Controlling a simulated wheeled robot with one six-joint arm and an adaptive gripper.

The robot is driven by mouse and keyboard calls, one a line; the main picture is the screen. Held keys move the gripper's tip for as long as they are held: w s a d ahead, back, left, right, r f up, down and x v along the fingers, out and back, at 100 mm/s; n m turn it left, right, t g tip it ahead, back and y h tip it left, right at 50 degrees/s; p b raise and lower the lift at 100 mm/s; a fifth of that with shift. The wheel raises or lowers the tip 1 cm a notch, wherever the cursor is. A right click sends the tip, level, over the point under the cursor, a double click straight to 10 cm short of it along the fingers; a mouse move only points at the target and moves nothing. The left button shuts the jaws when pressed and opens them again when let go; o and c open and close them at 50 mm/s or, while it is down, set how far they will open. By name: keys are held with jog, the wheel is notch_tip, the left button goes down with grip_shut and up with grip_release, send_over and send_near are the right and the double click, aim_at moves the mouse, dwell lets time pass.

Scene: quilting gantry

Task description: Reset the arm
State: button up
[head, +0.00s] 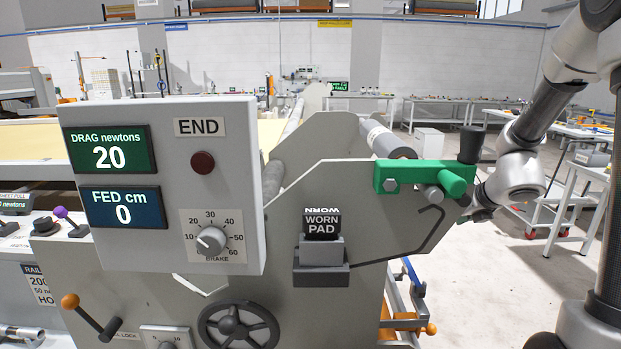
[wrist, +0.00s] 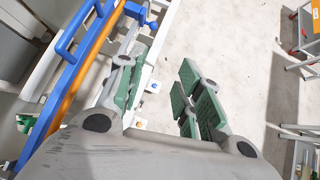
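My gripper shows in the wrist view (wrist: 163,88) with its two green-padded fingers spread apart and nothing between them. Bare floor and part of a blue and orange frame lie beyond the fingers. In the head view my arm comes down from the upper right, and its wrist is beside the green bracket (head: 412,178) on the gantry's grey side plate (head: 345,185). The gripper's fingers are mostly hidden behind the plate and bracket there. I cannot tell from these views whether the arm touches the bracket.
A control box (head: 235,110) reads drag 20 newtons and fed 0 cm. A block marked WORN PAD (head: 321,226) sits in a grey holder (head: 321,273) on the plate. A handwheel (head: 238,325) is below. Open floor (head: 480,290) lies right of the plate; a white cart (head: 578,195) stands farther right.

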jog(key=s+a+r+n+g+y, duration=0.1)
jog(key=s+a+n+g, duration=0.15)
jog(key=s+n, duration=0.7)
jog(key=s+a+r+n+g+y, duration=0.1)
jog(key=s+a+n+g+y, duration=0.15)
jog(key=s+n, duration=0.7)
jog(key=s+d+r+n+h, duration=0.3)
jog(key=s+r+n+h, duration=0.2)
jog(key=s+r+n, duration=0.5)
jog(key=s+n, duration=0.2)
jog(key=n, duration=0.3)
jog(key=shift+s+r+n, duration=0.2)
jog(key=shift+s+n, duration=0.05)
jog(key=shift+n, duration=0.05)
jog(key=shift+a, duration=0.1)
